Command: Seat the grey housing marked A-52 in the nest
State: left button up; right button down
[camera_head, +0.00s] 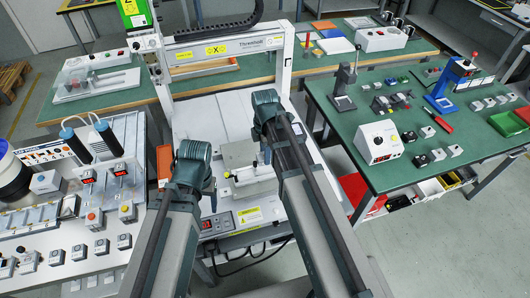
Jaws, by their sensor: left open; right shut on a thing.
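My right gripper (261,137) is over the gantry machine's bed, mostly hidden behind its own dark wrist. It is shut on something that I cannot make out. A grey block-like fixture (236,154) stands on the bed just left of it, with a white clamp-like part (250,175) with a dark knob in front. I cannot tell which part is the nest. My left gripper (190,181) is open, at the left side of the bed, its fingers largely hidden by its wrist. No A-52 marking is readable. Several small grey housings (489,102) stand on the right bench.
The white gantry frame (164,80) rises around the bed. A control panel (217,222) is at its front. The left bench (60,222) holds several small grey units. The green right bench (440,176) carries a white box (377,142) and a blue press (449,88).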

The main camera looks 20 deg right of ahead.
jog(key=shift+f+b, duration=1.8)
jog(key=shift+f, duration=0.4)
jog(key=shift+f+b, duration=0.55)
jog(key=shift+b, duration=0.05)
dwell(0.8)
jog(key=shift+c, duration=1.3)
grip_release()
jog(key=shift+r, duration=0.15)
notch_tip(320, 180, up, 14)
jog(key=p, duration=1.4)
jog(key=shift+f, duration=0.2)
